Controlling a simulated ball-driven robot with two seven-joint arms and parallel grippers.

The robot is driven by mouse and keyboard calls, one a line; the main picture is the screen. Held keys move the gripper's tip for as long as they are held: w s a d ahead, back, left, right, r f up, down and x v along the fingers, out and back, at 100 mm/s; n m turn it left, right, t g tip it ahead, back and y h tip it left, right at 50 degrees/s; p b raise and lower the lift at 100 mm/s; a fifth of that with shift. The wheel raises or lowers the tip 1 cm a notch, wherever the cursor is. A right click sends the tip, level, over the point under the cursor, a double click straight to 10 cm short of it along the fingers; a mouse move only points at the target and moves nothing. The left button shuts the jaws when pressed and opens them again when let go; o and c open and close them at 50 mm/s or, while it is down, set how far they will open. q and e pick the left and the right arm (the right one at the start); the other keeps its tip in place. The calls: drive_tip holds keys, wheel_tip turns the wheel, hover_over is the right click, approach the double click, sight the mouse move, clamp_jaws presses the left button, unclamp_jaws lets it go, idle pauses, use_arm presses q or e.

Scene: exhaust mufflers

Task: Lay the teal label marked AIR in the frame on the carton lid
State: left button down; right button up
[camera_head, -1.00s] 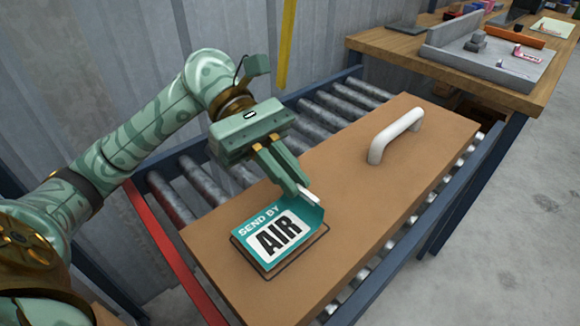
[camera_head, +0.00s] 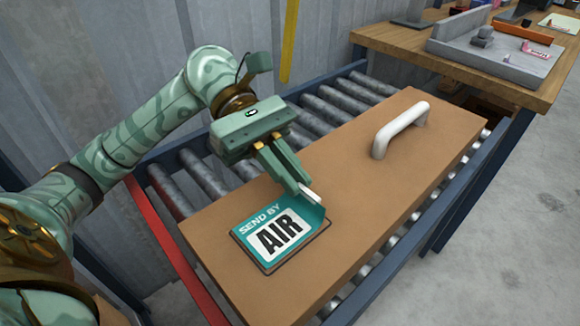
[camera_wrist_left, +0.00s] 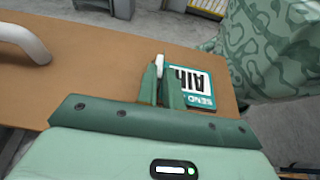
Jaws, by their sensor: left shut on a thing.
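The teal label (camera_head: 272,236) reads "SEND BY AIR" and lies over the dark-outlined frame (camera_head: 291,258) on the brown carton lid (camera_head: 345,185). The frame's dark line shows along the label's near and right edges. My left gripper (camera_head: 310,195) is shut on the label's far right corner, which bends up toward the fingers. In the left wrist view the label (camera_wrist_left: 190,85) shows beyond the fingers, partly hidden by them. My right gripper is in neither view.
A white handle (camera_head: 400,130) stands up from the lid behind the label. The carton sits on a roller conveyor (camera_head: 335,108) with a red rail (camera_head: 175,250). A wooden table (camera_head: 400,38) with a grey tray (camera_head: 490,62) stands at the back right.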

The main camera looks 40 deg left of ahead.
use_arm(q)
drive_tip(key=shift+f, duration=0.2)
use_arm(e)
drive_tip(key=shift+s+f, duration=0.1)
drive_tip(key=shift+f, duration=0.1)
use_arm(q)
drive_tip(key=c, duration=1.5)
unclamp_jaws()
drive_tip(key=shift+o, duration=0.2)
